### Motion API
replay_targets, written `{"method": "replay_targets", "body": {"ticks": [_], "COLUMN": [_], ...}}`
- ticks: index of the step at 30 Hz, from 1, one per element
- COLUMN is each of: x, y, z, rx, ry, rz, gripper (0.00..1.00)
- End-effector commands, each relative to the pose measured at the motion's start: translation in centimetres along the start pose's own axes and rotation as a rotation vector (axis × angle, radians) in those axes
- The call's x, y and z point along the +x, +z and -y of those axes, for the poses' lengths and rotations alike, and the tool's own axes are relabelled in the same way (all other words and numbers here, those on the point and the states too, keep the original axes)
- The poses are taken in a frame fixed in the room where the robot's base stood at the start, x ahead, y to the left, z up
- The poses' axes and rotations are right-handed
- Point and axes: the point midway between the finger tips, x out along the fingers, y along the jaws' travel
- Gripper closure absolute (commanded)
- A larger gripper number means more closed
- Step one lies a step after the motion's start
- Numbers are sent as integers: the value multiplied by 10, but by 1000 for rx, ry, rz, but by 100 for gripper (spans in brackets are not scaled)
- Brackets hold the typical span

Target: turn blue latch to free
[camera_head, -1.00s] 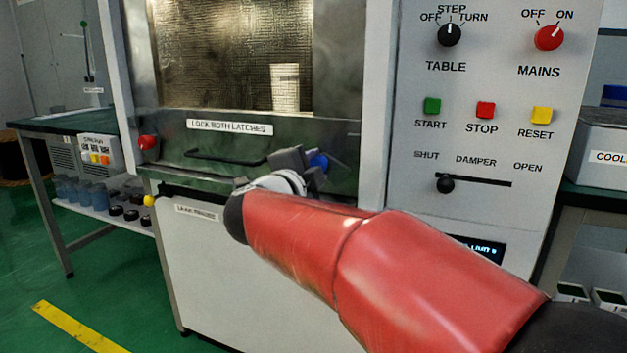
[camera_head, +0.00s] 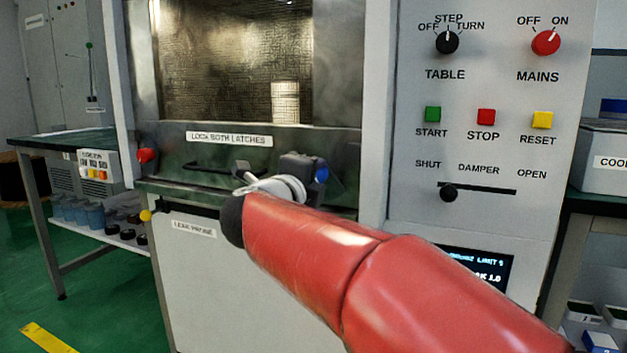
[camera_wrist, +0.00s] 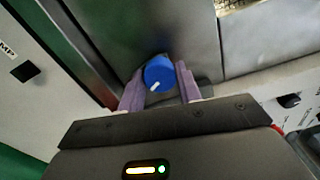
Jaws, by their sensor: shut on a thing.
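The blue latch (camera_wrist: 159,73) is a round blue knob with a white pointer mark, on the grey metal front of the door. In the wrist view my gripper (camera_wrist: 160,84) has one finger on each side of the knob and is shut on it. The white mark points down and to the left in that view. In the head view the blue latch (camera_head: 321,174) shows only in part, at the right of the door's lower panel, beside my gripper (camera_head: 308,167). My red arm hides the area below it.
The door (camera_head: 235,158) has a dark handle and a "LOCK BOTH LATCHES" label. A red latch (camera_head: 146,155) is at its left. The control panel (camera_head: 480,80) with knobs, buttons and a damper slider (camera_head: 449,193) stands to the right. A green-topped bench (camera_head: 65,140) is at the left.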

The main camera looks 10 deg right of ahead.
Motion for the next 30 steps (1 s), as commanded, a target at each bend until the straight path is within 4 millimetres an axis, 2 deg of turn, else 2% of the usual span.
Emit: {"method": "replay_targets", "body": {"ticks": [8, 9, 14, 23, 26, 30], "x": [0, 0, 0, -2, -11, -35], "y": [0, 0, 0, 0, 1, 1], "z": [-1, -1, 0, 0, 0, 0], "rx": [3, 3, 2, 1, 2, 2], "ry": [2, 2, 1, 0, 0, 0], "rz": [-1, -1, -1, 0, 2, 3], "gripper": [89, 65, 44, 44, 44, 44]}}
